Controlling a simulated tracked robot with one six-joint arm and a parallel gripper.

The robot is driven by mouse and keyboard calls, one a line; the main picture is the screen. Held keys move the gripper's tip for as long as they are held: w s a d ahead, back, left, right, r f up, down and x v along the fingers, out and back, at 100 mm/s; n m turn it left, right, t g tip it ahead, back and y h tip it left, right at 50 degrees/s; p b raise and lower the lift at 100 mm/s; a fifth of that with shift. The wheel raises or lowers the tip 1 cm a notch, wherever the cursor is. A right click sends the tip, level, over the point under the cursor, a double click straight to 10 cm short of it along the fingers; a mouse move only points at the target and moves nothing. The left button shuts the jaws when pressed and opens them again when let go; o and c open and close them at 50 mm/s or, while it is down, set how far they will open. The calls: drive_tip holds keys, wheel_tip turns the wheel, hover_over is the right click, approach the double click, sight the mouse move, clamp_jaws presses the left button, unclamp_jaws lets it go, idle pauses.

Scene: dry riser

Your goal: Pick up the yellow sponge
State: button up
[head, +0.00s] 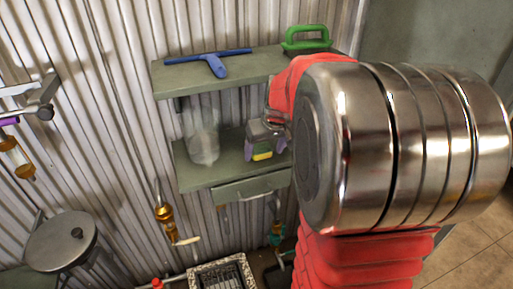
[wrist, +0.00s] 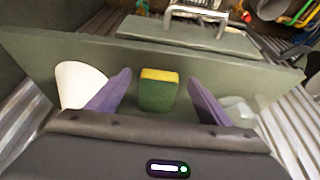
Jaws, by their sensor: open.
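The yellow sponge (wrist: 158,91) has a yellow top layer over a green body and sits on the lower shelf. In the head view the sponge (head: 262,155) shows just below my gripper (head: 267,148), near the shelf's right end. In the wrist view my gripper (wrist: 158,95) is open, with one purple finger on each side of the sponge. There is a visible gap between the sponge and each finger. In the head view my arm hides the right end of the shelf.
A clear container (head: 203,140) stands on the lower shelf (head: 200,179), left of my gripper. The upper shelf (head: 175,86) holds a blue squeegee (head: 215,64) and a green-handled item (head: 306,39). A drawer (head: 250,187) hangs below. A corrugated wall is behind.

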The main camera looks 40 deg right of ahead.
sight(260, 147)
drive_tip(key=w, duration=0.3)
drive_tip(key=shift+d+f, duration=0.15)
drive_tip(key=shift+d, duration=0.2)
drive_tip(key=shift+w+f, duration=0.1)
drive_tip(key=shift+f, duration=0.3)
drive_tip(key=c, duration=1.2)
